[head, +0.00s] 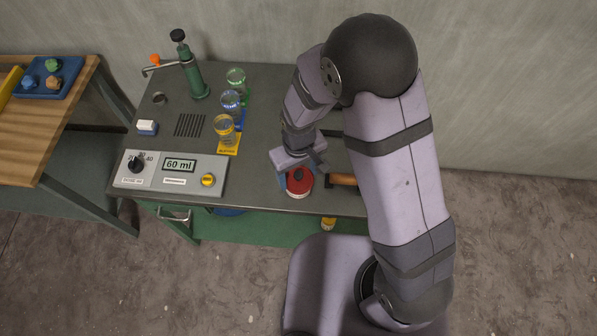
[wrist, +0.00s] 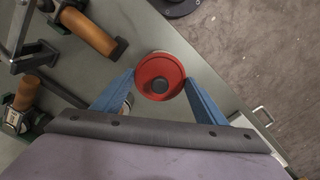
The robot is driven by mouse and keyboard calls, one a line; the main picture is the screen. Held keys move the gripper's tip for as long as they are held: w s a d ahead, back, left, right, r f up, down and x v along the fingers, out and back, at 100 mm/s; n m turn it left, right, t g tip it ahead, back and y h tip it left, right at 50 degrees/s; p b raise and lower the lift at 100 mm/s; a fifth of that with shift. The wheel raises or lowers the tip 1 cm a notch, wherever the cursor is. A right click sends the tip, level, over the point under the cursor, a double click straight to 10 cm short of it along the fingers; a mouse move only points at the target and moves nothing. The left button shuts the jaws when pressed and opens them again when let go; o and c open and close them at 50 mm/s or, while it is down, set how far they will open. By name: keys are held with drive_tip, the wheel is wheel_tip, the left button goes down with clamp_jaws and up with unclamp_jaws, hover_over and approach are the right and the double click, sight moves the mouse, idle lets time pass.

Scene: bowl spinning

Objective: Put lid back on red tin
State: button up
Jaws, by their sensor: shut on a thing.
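A red round lid (head: 299,179) with a dark round centre is near the front edge of the green-grey bench (head: 262,193). In the wrist view the red lid (wrist: 160,68) sits between the two blue fingers of my gripper (wrist: 161,80), which touch its rim on both sides. In the head view my gripper (head: 297,174) is shut on it from above. A pale edge shows under the red at the front; I cannot tell whether this is the tin's body or the lid's own side. No separate open tin is clear.
A brown cylinder (head: 342,179) lies just right of the lid.

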drive_tip(key=o, duration=1.4)
drive_tip(key=shift+r, duration=0.1)
drive_tip(key=shift+r+p, duration=3.1)
drive_tip(key=shift+r, duration=0.35)
clamp_jaws()
drive_tip(key=shift+f, duration=0.3)
